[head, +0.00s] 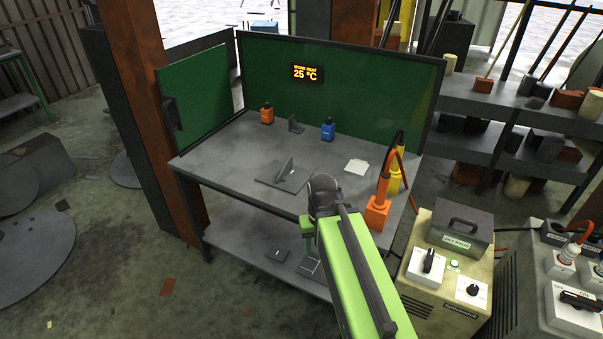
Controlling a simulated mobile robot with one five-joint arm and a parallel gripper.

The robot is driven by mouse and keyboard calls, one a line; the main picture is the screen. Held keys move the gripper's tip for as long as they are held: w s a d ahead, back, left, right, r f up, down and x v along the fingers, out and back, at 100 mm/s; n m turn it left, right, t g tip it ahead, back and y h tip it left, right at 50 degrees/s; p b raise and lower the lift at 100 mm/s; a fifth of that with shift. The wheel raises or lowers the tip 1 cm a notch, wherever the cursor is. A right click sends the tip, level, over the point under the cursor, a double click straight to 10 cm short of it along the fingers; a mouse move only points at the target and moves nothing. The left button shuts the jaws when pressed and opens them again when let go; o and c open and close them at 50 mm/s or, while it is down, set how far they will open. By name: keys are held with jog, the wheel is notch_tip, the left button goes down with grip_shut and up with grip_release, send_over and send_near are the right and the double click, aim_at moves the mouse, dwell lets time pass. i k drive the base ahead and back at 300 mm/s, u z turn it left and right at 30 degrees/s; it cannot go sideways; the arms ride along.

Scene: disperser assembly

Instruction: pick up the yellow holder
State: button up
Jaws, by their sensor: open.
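The yellow holder (395,182) stands upright near the right end of the grey workbench (225,148), with a black cable looping from its top. The orange holder (377,214) stands in front of it and hides part of its lower left side. My gripper (309,266) hangs below the end of my green arm, in front of the bench's front edge. It is left of and nearer than the yellow holder, well apart from it. Its jaws are small here and partly hidden by my arm; they are open, and I see nothing held.
An orange bottle (267,115), a blue bottle (328,130), a metal bracket piece (284,174) and a pale stack (356,167) are on the bench. Green panels (380,85) close its back and left. A welding machine (446,262) stands close at right. The bench's front left is clear.

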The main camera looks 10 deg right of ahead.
aim_at(394, 170)
jog(key=u, duration=0.5)
jog(key=i, duration=1.05)
jog(key=u, duration=0.05)
